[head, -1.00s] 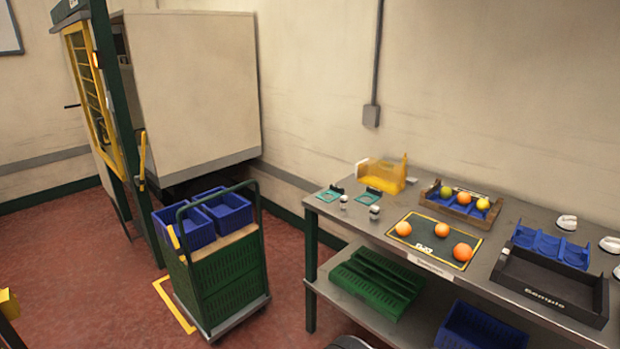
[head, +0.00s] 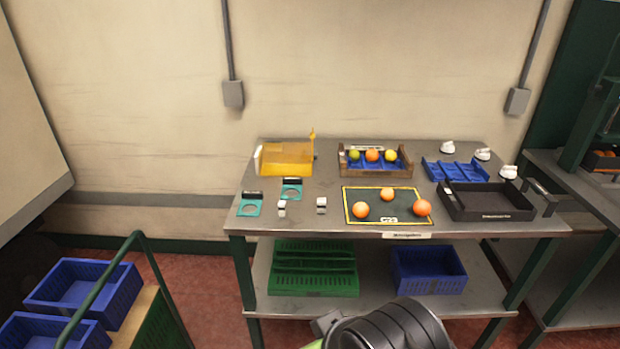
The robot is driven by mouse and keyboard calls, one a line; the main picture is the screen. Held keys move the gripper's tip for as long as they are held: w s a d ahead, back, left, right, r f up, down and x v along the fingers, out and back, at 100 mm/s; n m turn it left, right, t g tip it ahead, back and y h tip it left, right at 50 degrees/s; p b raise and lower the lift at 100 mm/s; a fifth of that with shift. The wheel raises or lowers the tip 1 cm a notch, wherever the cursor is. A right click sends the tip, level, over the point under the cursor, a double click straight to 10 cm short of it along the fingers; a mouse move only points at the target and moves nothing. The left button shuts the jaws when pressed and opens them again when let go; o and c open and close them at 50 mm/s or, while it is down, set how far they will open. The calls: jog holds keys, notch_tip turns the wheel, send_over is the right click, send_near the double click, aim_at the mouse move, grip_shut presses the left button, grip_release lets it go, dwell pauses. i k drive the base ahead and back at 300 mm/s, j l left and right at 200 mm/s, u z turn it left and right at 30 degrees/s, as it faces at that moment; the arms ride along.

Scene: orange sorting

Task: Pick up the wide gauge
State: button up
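Two teal ring gauges with black handles lie flat at the left end of the metal table in the head view. The front-left gauge (head: 242,212) lies near the table's left edge. The back-right gauge (head: 284,197) lies a little behind it. I cannot tell from this view which of the two is the wide one. Part of my own arm shows at the bottom edge, well in front of the table. My gripper is not in view.
Small white-topped items (head: 321,206) stand right of the gauges on the table (head: 330,220). A yellow holder (head: 286,158) is behind them. A dark mat (head: 375,211) with three oranges and a black tray (head: 490,212) lie to the right. A cart with blue crates (head: 95,268) stands left.

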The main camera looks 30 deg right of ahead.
aim_at(288, 183)
jog(key=i+j+z, duration=0.25)
jog(key=j+z, duration=0.25)
jog(key=i+j+z, duration=0.25)
jog(key=j+z, duration=0.25)
jog(key=j, duration=0.15)
